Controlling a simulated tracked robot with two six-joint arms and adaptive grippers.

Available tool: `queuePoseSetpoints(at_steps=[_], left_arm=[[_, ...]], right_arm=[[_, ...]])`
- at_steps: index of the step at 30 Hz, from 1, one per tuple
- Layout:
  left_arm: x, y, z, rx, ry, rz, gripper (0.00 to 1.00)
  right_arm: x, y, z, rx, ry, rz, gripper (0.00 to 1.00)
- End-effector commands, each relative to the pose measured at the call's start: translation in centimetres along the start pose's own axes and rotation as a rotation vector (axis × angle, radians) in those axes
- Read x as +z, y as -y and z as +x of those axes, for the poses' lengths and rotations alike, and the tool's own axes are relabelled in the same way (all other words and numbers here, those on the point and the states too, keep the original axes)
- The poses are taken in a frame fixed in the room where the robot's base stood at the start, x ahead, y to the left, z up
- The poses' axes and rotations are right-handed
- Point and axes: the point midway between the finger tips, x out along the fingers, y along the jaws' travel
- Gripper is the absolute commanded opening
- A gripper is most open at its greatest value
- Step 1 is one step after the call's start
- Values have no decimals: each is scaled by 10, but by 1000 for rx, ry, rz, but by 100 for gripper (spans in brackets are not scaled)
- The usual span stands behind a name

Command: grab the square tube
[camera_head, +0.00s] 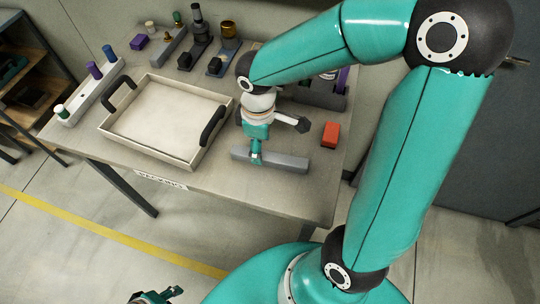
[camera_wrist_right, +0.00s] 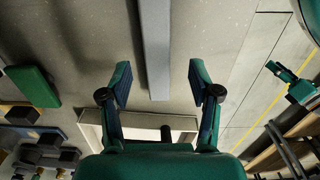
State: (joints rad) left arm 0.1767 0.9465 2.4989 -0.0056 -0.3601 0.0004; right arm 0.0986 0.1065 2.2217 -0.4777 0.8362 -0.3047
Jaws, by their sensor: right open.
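The square tube (camera_head: 285,161) is a long grey bar lying flat on the table, right of the tray. My right gripper (camera_head: 256,158) points down over its left part. In the right wrist view the tube (camera_wrist_right: 155,45) runs from the top edge to between the spread fingers of my right gripper (camera_wrist_right: 160,68), with a gap on both sides. That gripper is open and empty. My left gripper (camera_head: 155,296) shows only partly at the bottom edge of the head view, away from the table; its jaws are not clear.
A shallow tray (camera_head: 190,165) with dark handles stands left of the tube. A red block (camera_head: 330,134) lies just beyond the tube's right end. A green block (camera_wrist_right: 33,85) shows in the right wrist view. Fixtures with coloured plugs line the back. The front table strip is clear.

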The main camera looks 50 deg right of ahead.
Motion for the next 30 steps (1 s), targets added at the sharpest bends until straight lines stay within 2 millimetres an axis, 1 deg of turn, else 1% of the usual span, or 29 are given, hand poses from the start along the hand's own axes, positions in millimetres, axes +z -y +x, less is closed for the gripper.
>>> queuePoseSetpoints(at_steps=[4, 8, 9, 12, 15, 21, 26, 30], left_arm=[[0, -1, -2, 0, 0, 0, 40], [0, -2, -4, 0, 0, 0, 40], [0, -1, -3, 0, 0, 0, 40], [0, -1, -3, 0, 0, 0, 40], [0, -1, -2, 0, 0, 0, 40], [0, -1, -2, 0, 0, 0, 40], [0, -1, -2, 0, 0, 0, 40], [0, -1, -2, 0, 0, 0, 40]], right_arm=[[4, -1, 12, -3, 4, 0, 62], [10, -4, 30, -4, 6, 0, 62], [9, -4, 37, -4, 5, 0, 62], [9, -4, 48, -2, 4, -2, 62], [8, -5, 52, -1, 1, -1, 62], [8, -5, 52, 0, 0, -1, 62], [8, -5, 52, 0, 0, -2, 36], [8, -5, 52, 0, 0, -2, 12]])
